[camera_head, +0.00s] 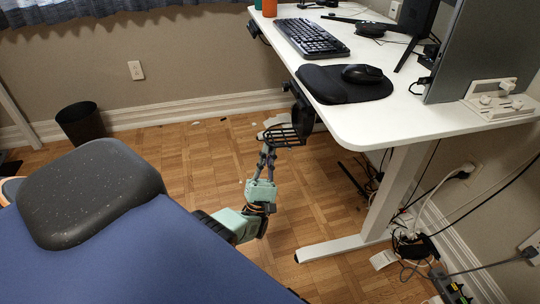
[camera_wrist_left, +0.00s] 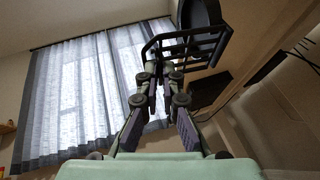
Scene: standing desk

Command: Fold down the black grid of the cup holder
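The black cup holder (camera_head: 300,108) is fixed at the left edge of the white desk. Its black grid (camera_head: 284,137) sticks out from its lower part, roughly level, over the floor. In the left wrist view the grid (camera_wrist_left: 186,42) spans the space just beyond my fingers, with the round holder (camera_wrist_left: 203,14) above it. My left gripper (camera_head: 267,151) reaches up from below, with its tips right by the grid's underside. Its two fingers, also in the left wrist view (camera_wrist_left: 159,76), stand a little apart. I cannot tell whether they touch the grid. My right gripper is not in view.
The white desk (camera_head: 400,118) holds a keyboard (camera_head: 310,38), a mouse pad (camera_head: 328,88) and a mouse (camera_head: 362,74). A blue and grey chair (camera_head: 90,195) stands at left. A desk leg (camera_head: 395,190) and cables are at right. The wooden floor below the gripper is mostly clear.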

